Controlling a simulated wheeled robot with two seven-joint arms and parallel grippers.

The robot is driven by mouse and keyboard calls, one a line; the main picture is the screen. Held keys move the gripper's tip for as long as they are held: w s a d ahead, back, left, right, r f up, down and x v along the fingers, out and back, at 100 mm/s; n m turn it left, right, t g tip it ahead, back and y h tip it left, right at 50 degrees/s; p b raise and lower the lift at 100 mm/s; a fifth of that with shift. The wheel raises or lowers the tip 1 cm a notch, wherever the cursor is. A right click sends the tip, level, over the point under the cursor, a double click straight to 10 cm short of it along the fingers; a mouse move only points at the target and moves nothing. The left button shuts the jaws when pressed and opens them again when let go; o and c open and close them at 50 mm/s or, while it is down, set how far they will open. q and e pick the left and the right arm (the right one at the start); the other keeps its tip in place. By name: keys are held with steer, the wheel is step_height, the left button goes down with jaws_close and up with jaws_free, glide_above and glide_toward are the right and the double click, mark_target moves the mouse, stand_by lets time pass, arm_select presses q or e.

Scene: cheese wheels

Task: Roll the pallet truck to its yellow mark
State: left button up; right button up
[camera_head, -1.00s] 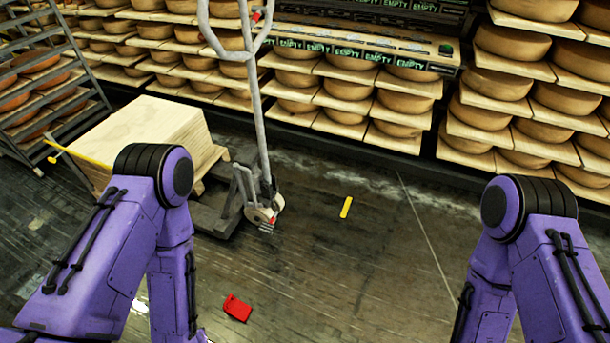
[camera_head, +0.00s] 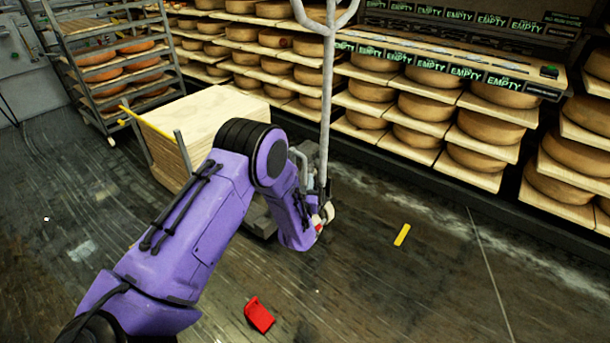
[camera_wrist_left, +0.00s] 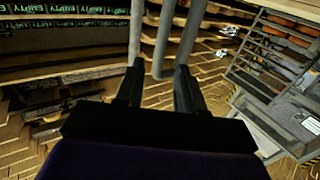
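The pallet truck stands left of the yellow mark (camera_head: 402,235), a short strip on the dark floor. Its grey upright handle (camera_head: 327,95) rises to a loop cut off by the top edge of the head view. A stack of pale boards (camera_head: 205,115) sits on its forks. My right gripper is out of view.
A red object (camera_head: 259,314) lies on the floor in front of the truck. Shelves of cheese wheels (camera_head: 475,160) line the back. A grey rack (camera_head: 88,75) with orange cheeses stands at the left. The floor around the yellow mark is clear.

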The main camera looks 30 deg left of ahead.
mark_target(304, 170)
arm_select(q)
steer(key=b+x, duration=0.1)
steer(key=x, duration=0.6)
steer(key=shift+w+a+f, duration=0.1)
steer(key=shift+w+f, duration=0.05)
